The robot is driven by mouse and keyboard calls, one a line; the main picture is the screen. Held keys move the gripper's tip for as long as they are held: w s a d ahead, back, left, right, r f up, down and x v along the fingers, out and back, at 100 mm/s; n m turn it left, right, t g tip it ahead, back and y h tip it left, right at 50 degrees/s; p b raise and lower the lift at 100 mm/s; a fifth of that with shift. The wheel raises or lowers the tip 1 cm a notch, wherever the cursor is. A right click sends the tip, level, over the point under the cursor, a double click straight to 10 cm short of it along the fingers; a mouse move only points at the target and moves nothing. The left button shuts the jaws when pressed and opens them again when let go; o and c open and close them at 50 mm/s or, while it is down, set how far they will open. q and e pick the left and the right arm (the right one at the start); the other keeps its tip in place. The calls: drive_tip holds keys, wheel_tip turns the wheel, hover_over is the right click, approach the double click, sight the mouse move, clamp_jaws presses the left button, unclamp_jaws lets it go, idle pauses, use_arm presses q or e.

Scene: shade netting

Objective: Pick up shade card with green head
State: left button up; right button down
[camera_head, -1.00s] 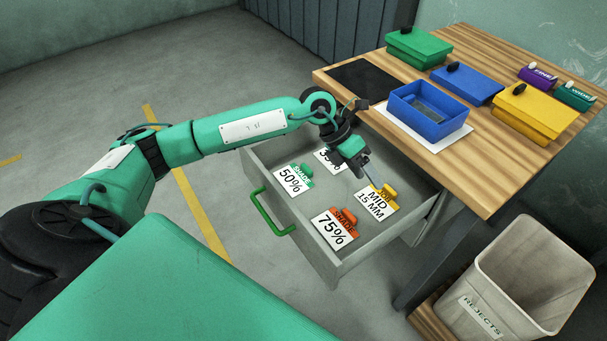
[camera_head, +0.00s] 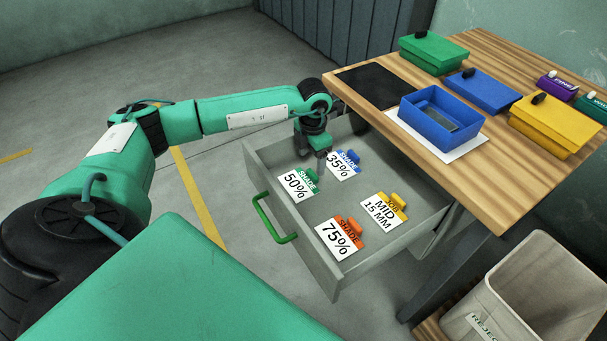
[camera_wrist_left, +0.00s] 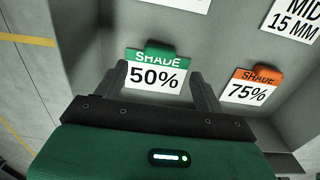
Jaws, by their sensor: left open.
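The shade card with the green head (camera_head: 299,184), marked 50%, lies in the open drawer (camera_head: 345,283) near its left wall. In the left wrist view the same card (camera_wrist_left: 155,76) shows between the two fingers of my left gripper (camera_wrist_left: 160,80). In the head view my left gripper (camera_head: 313,160) is over the drawer's back left part, just beyond the green head. It is open and empty, and whether its fingers touch the card I cannot tell. My right gripper is not in view.
A blue-headed 35% card (camera_head: 343,165), an orange-headed 75% card (camera_head: 340,237) and a yellow-headed MID card (camera_head: 384,210) also lie in the drawer. The wooden table (camera_head: 470,190) overhangs the drawer's right side. A rejects bin (camera_head: 530,290) stands at right.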

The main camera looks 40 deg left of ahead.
sight(313, 173)
use_arm(q)
drive_tip(key=f, duration=0.5)
drive_tip(key=shift+w+d+f, duration=0.1)
drive_tip(key=shift+w+f, duration=0.2)
drive_tip(key=shift+c, duration=0.4)
drive_tip(key=c, duration=1)
